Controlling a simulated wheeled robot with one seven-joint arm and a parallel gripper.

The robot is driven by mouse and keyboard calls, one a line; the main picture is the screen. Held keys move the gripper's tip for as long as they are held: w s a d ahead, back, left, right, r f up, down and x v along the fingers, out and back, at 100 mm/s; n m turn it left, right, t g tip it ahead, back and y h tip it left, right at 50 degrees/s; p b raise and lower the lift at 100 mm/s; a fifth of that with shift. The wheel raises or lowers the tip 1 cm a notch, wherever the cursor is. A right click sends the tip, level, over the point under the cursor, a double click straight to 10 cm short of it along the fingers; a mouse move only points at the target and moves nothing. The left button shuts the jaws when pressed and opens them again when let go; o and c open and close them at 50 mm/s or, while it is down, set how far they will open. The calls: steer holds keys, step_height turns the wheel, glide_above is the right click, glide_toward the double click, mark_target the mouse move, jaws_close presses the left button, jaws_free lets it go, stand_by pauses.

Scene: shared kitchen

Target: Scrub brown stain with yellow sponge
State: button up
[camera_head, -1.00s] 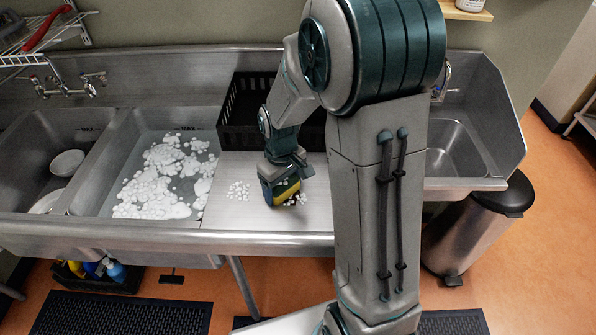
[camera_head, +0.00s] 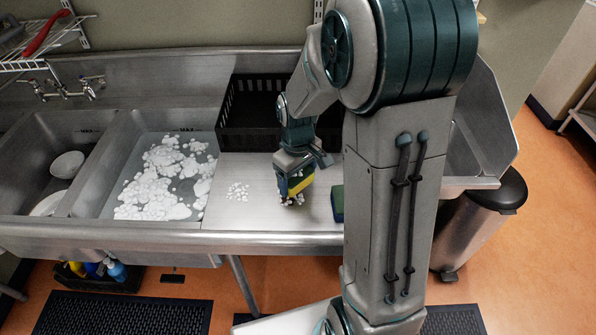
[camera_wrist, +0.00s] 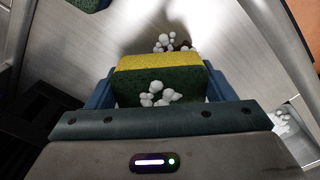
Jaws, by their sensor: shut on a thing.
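My gripper (camera_wrist: 160,92) is shut on the yellow sponge (camera_wrist: 160,62), which has a green layer facing the wrist camera and white foam on it. In the head view my gripper (camera_head: 298,178) holds the sponge (camera_head: 300,184) tilted, just above or touching the steel drainboard; I cannot tell which. A small dark brown patch (camera_wrist: 184,46), mostly hidden under white foam, lies just past the sponge in the wrist view. In the head view foam (camera_head: 292,201) covers that spot, below the sponge.
Another foam patch (camera_head: 238,191) lies left on the drainboard (camera_head: 250,220). A second, dark green sponge (camera_head: 337,203) lies to the right, partly behind my arm. A black crate (camera_head: 250,115) stands behind. A sudsy basin (camera_head: 165,180) is to the left.

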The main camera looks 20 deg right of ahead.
mark_target(299, 176)
steer(key=shift+r+p, duration=1.45)
steer(key=shift+r, duration=0.75)
steer(key=shift+s+r, duration=0.3)
steer(key=s+r+p, duration=0.4)
steer(key=s+r, duration=0.1)
steer(key=s, duration=0.4)
steer(key=shift+s+r, duration=0.2)
steer(key=shift+s, duration=0.05)
